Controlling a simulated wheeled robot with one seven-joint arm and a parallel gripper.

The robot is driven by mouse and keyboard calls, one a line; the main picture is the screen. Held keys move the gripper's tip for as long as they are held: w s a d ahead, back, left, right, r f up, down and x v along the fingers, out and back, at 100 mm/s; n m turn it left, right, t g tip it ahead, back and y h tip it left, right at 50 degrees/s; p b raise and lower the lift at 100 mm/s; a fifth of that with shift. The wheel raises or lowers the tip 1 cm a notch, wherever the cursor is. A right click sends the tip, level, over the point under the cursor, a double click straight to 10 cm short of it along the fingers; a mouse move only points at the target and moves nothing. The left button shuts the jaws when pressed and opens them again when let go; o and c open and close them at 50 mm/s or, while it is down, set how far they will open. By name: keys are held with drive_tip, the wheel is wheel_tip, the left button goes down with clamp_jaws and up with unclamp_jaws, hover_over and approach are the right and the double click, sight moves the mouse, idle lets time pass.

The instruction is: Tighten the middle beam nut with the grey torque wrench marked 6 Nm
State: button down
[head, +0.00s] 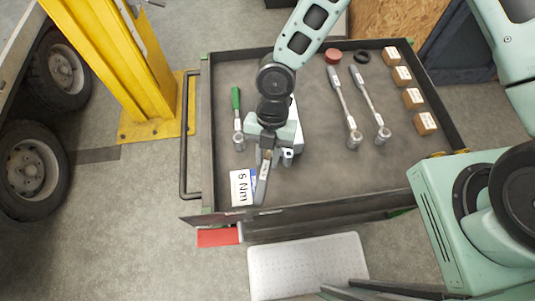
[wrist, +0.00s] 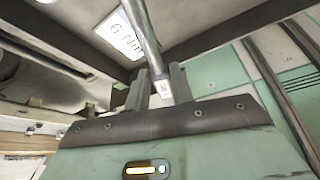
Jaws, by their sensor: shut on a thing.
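My gripper (head: 271,154) is over the front left part of the tool tray. It is shut on a grey tool handle, the grey torque wrench (head: 263,178), which shows below the jaws in the head view. In the wrist view my gripper (wrist: 160,88) has the grey shaft (wrist: 144,35) between its fingers, with a small white tag at the grip; the tag's marking is too small to read. A white Nm card (head: 242,187) lies beside the tool; its digit looks like 6 or 8. It also shows in the wrist view (wrist: 120,35). No beam nut can be made out.
The dark tray (head: 310,185) has raised edges. A green-handled tool (head: 237,110) lies left, two grey wrenches (head: 343,103) (head: 369,99) right, and several brown boxes (head: 412,97) along the right edge. A yellow post (head: 115,70) and trailer wheels (head: 38,165) stand left.

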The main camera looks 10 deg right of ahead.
drive_tip(key=shift+r+p, duration=0.45)
drive_tip(key=shift+r, duration=0.15)
idle(0.4)
wheel_tip(320, 180, up, 4)
drive_tip(key=p, duration=0.3)
drive_tip(key=c, duration=1.8)
unclamp_jaws()
drive_tip(key=shift+f, duration=0.1)
clamp_jaws()
